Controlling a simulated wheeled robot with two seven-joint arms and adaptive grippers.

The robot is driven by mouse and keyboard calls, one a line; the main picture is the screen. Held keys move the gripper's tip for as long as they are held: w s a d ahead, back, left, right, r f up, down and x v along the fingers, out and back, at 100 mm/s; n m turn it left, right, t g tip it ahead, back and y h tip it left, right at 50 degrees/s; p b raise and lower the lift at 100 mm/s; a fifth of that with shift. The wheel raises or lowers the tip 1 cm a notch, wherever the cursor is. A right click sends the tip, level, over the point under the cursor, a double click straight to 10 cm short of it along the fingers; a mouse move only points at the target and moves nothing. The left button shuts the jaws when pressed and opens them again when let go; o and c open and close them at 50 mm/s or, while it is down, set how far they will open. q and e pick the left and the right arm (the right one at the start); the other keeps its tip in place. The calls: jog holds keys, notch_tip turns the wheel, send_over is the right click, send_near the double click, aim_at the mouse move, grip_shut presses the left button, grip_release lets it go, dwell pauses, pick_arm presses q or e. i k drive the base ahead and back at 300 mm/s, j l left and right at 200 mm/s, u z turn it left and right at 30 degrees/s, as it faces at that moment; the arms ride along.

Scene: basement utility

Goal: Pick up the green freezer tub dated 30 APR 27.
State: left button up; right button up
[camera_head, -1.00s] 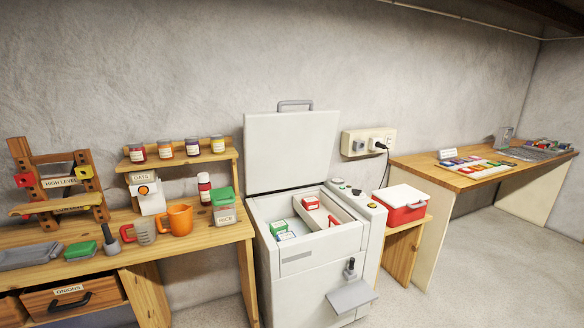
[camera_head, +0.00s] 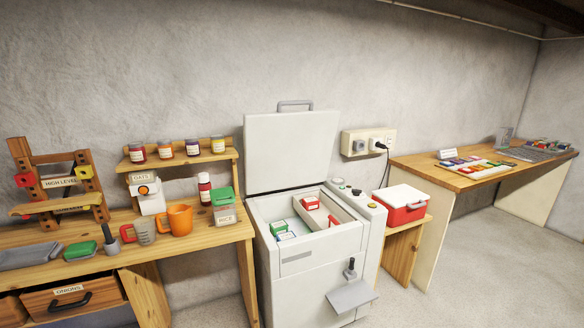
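The chest freezer (camera_head: 300,262) stands in the middle with its lid (camera_head: 291,152) raised. Inside it at the left are green-topped tubs: one (camera_head: 279,227) further back and another with a pale top and green side (camera_head: 286,236) in front of it. Their date labels are too small to read. A red tub (camera_head: 310,202) sits in the right part, and a red item (camera_head: 332,220) is near the divider. Neither of my grippers is in view.
A red cooler with white lid (camera_head: 401,203) stands on a small wooden stand right of the freezer. A wooden table (camera_head: 482,176) is at right. Floor is clear at lower right.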

aim_at(279, 228)
jog(key=i+l+u, duration=0.1)
jog(key=i, duration=0.35)
jog(key=i+l, duration=0.2)
jog(key=i, duration=0.25)
jog(key=i+l+u, duration=0.15)
jog(key=i, duration=0.25)
